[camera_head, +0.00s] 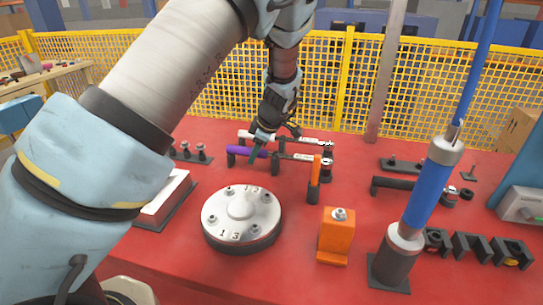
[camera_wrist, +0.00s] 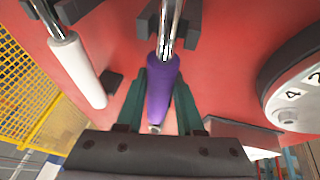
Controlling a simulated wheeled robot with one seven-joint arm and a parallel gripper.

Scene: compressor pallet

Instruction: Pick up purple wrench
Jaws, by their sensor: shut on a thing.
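The purple wrench (camera_head: 248,152) has a purple handle and a silver shaft. It lies across black holders on the red table, its head end toward the right in the head view. My gripper (camera_head: 264,138) is over its handle. In the wrist view the purple handle (camera_wrist: 161,88) is between the green fingers of my gripper (camera_wrist: 160,100), which are shut on it. The silver shaft still runs through a black holder (camera_wrist: 165,25). The far end of the wrench is out of the wrist view.
A white-handled wrench (camera_wrist: 77,68) lies parallel beside it. A round numbered metal disc (camera_head: 241,218) stands in front on the red table (camera_head: 290,225). An orange block (camera_head: 336,235), an upright orange-handled tool (camera_head: 316,170) and a blue cylinder (camera_head: 424,195) stand to the right. A yellow mesh fence (camera_head: 220,90) is behind.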

